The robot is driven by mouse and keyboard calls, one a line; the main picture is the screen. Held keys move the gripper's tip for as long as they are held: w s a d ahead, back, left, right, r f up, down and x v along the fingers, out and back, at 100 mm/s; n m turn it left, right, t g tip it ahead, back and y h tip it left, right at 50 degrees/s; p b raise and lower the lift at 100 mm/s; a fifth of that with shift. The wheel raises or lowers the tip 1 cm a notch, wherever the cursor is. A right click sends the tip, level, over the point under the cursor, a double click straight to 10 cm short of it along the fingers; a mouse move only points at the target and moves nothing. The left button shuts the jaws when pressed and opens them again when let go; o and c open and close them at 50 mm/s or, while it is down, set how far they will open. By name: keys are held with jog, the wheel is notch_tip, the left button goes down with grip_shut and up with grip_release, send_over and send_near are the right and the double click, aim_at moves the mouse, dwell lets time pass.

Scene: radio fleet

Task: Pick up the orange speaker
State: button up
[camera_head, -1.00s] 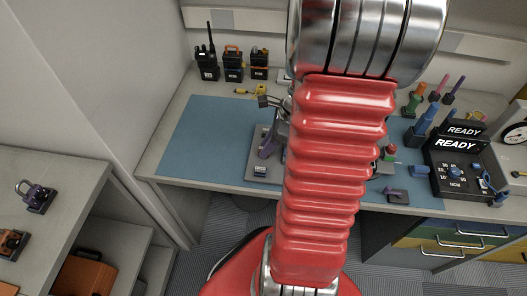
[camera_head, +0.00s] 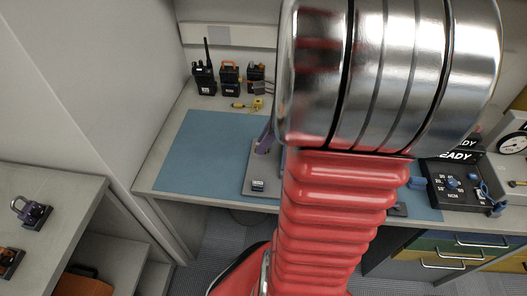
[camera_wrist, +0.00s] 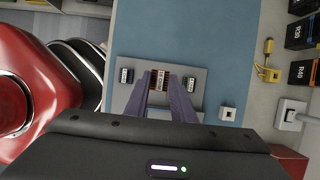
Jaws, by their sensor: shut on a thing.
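My gripper's dark housing (camera_wrist: 165,140), with a light bar, fills the bottom of the wrist view. Two long purple prongs (camera_wrist: 176,100) run upward from behind it over a grey plate (camera_wrist: 205,84). Small brown striped pieces (camera_wrist: 160,80) show by the prong tips. I cannot make out the orange speaker for certain. In the head view my arm hides much of the grey plate (camera_head: 262,170), and a purple part (camera_head: 265,138) shows above it.
A blue mat (camera_head: 205,150) covers the bench, its left part clear. Black and orange units (camera_head: 230,80) and a radio (camera_head: 204,78) stand at the back left. A yellow connector (camera_head: 256,105) lies before them. A black READY box (camera_head: 458,185) stands right. A side shelf (camera_head: 60,180) is at left.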

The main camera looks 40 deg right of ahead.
jog(key=shift+r, duration=0.75)
jog(key=shift+r, duration=0.15)
jog(key=shift+r, duration=1.85)
